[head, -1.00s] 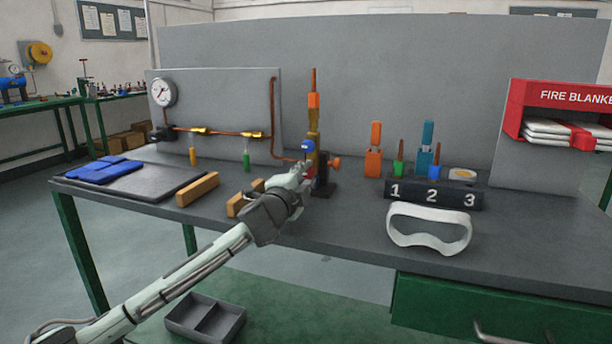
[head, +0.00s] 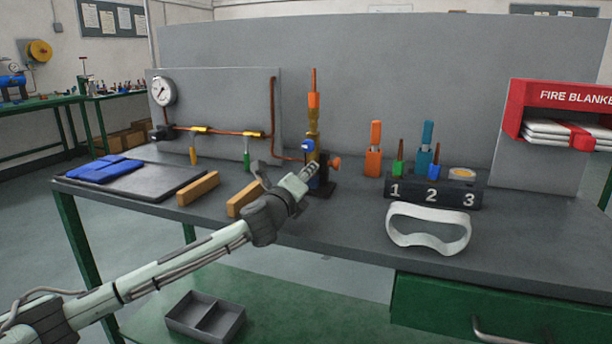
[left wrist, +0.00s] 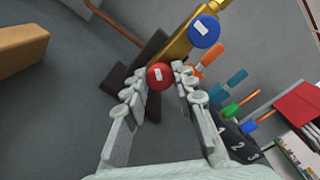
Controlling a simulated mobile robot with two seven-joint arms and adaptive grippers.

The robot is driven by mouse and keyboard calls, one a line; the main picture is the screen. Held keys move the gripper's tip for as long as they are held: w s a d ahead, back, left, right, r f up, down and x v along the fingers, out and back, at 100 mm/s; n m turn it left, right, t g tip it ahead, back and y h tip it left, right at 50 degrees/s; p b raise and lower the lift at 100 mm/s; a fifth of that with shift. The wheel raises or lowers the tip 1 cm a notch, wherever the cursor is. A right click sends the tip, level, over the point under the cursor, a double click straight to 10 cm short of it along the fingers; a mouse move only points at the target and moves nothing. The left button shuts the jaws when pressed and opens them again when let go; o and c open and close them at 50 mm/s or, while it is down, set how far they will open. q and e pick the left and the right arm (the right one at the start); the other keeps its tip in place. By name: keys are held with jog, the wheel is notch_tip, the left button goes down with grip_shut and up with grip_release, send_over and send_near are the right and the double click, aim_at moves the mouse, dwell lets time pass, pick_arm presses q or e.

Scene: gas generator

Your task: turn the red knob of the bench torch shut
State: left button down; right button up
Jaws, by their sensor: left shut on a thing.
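The bench torch (head: 313,122) stands upright in a dark stand on the bench, with a brass body and an orange upper part. Its blue knob (head: 308,145) shows on the side facing me; the left wrist view also shows this blue knob (left wrist: 204,31) beside the brass body (left wrist: 178,46). The red knob (left wrist: 159,77) with a white mark sits between the fingertips of my left gripper (left wrist: 157,78), which is shut on it. In the head view my left gripper (head: 311,171) is at the torch's lower part and hides the red knob. My right gripper is not in view.
Wooden blocks (head: 198,188) lie to the left. A numbered black rack (head: 432,194) and white goggles (head: 428,228) stand to the right. A copper pipe (head: 274,110) runs behind.

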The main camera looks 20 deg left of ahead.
pick_arm(q)
jog(key=m, duration=0.5)
jog(key=shift+m, duration=2.7)
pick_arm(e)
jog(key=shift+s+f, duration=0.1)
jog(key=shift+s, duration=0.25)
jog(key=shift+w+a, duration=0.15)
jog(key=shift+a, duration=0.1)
pick_arm(q)
jog(key=c, duration=1.2)
grip_release()
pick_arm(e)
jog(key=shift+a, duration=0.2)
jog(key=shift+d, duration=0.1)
